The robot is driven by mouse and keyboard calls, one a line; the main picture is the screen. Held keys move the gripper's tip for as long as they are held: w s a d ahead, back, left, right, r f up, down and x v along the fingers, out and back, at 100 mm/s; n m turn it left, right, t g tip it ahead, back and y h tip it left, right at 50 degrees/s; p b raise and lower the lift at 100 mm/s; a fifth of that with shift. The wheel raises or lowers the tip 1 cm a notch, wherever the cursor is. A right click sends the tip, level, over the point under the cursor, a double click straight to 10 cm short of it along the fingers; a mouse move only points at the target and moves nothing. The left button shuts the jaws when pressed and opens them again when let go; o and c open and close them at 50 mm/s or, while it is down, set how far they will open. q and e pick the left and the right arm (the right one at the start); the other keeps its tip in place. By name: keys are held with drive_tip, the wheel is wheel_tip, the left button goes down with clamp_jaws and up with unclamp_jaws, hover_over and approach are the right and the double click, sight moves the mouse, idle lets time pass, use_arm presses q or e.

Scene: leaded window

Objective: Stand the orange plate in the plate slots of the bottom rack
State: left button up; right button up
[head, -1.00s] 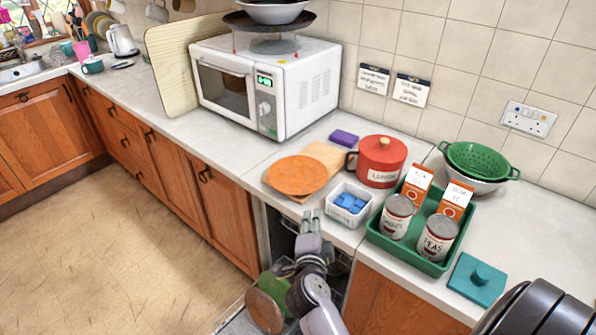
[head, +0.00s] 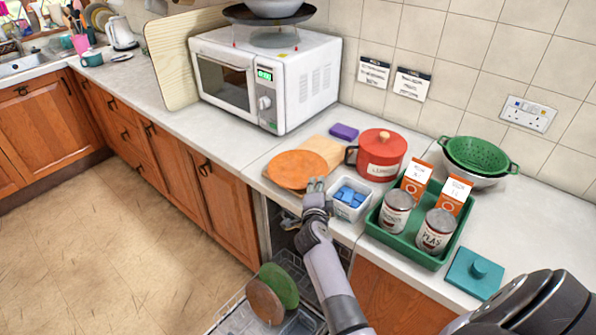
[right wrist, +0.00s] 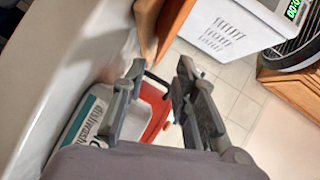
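The orange plate (head: 297,169) lies flat on the counter in the head view, partly on a pale wooden board (head: 324,150). My right gripper (head: 316,184) is at the counter's front edge, just beside the plate's near right rim. In the right wrist view its two fingers (right wrist: 160,78) stand apart with nothing between them. An orange-brown edge (right wrist: 147,18) shows beyond the fingers; I cannot tell if it is plate or board. The bottom rack (head: 237,318) is pulled out below the counter, with a green plate (head: 283,284) and a brown plate (head: 265,301) in it. My left gripper is not in view.
A white tub of blue tablets (head: 349,200) stands close to the right of my gripper. A red canister (head: 380,157) and a green tray (head: 388,244) of tins and cartons stand farther right. The microwave (head: 300,90) is behind. Counter left of the plate is clear.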

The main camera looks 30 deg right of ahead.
drive_tip(key=x, duration=0.4)
drive_tip(key=shift+w+d+f+b, duration=0.1)
drive_tip(key=shift+f+b, duration=0.2)
drive_tip(key=shift+r, duration=0.1)
drive_tip(key=shift+c, duration=0.2)
clamp_jaws()
